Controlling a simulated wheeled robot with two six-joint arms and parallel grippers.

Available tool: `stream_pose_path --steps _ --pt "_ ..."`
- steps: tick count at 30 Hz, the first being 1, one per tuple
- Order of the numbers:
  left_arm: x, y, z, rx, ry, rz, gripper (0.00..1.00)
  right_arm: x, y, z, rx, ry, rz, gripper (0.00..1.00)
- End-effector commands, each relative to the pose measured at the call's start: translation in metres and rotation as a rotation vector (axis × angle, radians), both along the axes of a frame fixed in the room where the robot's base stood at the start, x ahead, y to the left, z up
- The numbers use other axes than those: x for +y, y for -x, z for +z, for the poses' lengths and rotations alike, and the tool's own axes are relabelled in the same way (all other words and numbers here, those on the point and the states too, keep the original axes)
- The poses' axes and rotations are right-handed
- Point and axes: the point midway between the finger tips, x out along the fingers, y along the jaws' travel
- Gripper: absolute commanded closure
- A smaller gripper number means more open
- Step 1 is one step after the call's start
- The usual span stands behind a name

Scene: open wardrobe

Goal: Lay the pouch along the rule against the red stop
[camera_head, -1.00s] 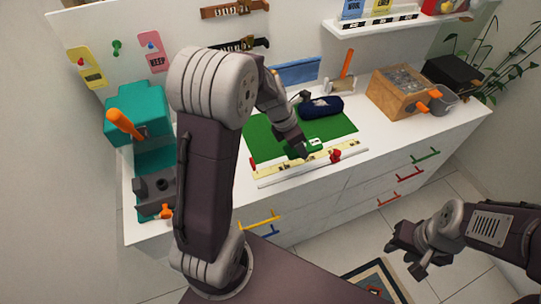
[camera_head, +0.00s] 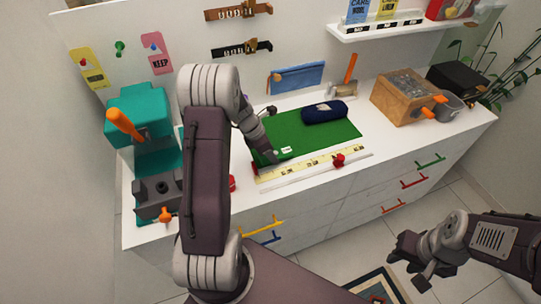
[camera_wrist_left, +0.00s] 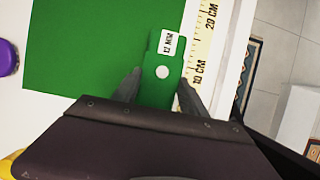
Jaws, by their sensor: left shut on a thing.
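The pouch (camera_head: 286,150) is flat and green with a white label, on the green mat (camera_head: 340,130). In the left wrist view the pouch (camera_wrist_left: 168,58) lies between the fingers of my left gripper (camera_wrist_left: 160,90), beside the yellow rule (camera_wrist_left: 203,35), its edge close to the rule. My left gripper (camera_head: 272,156) is shut on it. The rule (camera_head: 310,164) runs along the mat's front edge. My right gripper (camera_head: 410,262) is open and empty, off the counter's front.
A dark blue case (camera_head: 325,111) lies on the mat's back. A teal and grey device (camera_head: 150,165) stands at left, a wooden box (camera_head: 402,96) at right. A red knob (camera_head: 339,160) sits at the rule's front edge.

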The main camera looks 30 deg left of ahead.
Motion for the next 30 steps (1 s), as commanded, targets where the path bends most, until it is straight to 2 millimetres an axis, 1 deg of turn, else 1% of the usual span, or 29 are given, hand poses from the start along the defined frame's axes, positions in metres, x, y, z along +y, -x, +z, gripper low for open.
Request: stream_pose_path --steps 1,3,10,14,15,16,17,30 --pt "-0.0003 0.0003 -0.0092 0.002 0.001 -0.001 0.89 0.0 0.0 -0.0035 0.0 0.0 0.0 0.64" --pt "0.0001 -0.0002 -0.0126 -0.001 -0.001 0.0 0.89 0.0 0.0 -0.0035 0.0 0.0 0.0 0.64" --pt "0.0 -0.0004 -0.0122 -0.001 -0.002 0.0 0.89 0.0001 0.0 -0.003 0.0 0.0 0.0 0.64" --pt "-0.0001 -0.0002 -0.0168 -0.001 -0.001 -0.001 0.89 0.0 0.0 -0.0057 0.0 0.0 0.0 0.64" --pt "-0.0001 -0.0002 -0.0159 -0.001 -0.001 -0.001 0.42 0.0 0.0 -0.0049 0.0 0.0 0.0 0.64" --pt "-0.0001 -0.0002 -0.0157 -0.001 -0.001 -0.001 0.33 0.0 0.0 -0.0047 0.0 0.0 0.0 0.64" --pt "-0.0002 -0.0001 -0.0157 -0.001 -0.001 -0.001 0.28 0.0 0.0 -0.0047 0.0 0.0 0.0 0.64" --pt "-0.0014 0.0009 -0.0162 0.003 0.002 -0.002 0.28 0.0 0.0 -0.0048 0.0 0.0 0.0 0.64"
